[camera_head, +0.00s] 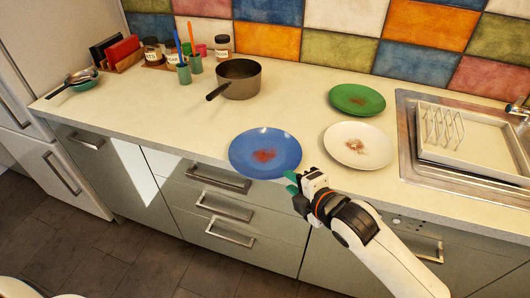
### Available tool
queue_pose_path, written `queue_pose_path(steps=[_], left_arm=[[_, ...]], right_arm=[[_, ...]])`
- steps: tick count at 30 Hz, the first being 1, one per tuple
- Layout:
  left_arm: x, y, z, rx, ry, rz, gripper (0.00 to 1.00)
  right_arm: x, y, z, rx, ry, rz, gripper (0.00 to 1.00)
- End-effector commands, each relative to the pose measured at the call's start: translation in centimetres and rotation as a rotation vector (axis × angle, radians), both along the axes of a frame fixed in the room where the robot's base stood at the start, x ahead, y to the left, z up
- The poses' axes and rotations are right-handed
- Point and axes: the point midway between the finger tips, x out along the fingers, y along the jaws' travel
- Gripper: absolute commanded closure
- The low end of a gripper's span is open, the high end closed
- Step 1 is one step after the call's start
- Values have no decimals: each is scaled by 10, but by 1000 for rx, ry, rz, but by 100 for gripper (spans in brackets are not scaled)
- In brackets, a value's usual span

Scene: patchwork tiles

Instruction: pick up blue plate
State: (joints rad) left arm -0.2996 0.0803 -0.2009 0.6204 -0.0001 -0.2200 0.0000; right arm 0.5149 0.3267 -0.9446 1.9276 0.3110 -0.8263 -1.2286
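The blue plate (248,146) lies on the counter near its front edge, with a reddish-brown smear in its middle. My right gripper (291,182) comes in from the lower right and is at the plate's front right rim. Its two green fingertips show a gap between them, so it looks open. I cannot tell whether the fingers touch the rim or whether the rim lies between them. My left gripper is not in view.
A white plate (343,136) and a green plate (357,94) lie to the right, near the sink with a dish rack (465,141). A saucepan (238,80) stands behind the blue plate. The counter (150,112) at left is mostly clear.

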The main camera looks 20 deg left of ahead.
Motion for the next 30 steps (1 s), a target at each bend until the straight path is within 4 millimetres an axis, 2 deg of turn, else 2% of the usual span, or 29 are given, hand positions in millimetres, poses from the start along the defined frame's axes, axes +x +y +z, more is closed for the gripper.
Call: queue_pose_path(steps=[10, 20, 25, 30], left_arm=[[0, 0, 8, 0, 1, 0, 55], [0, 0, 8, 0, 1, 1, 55], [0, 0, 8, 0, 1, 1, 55], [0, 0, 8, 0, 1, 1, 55]], right_arm=[[24, 35, -16, 1, 2, -1, 71], [29, 39, -19, 1, 1, 0, 71], [29, 39, -19, 1, 1, 0, 99], [29, 39, -19, 1, 1, 0, 100]])
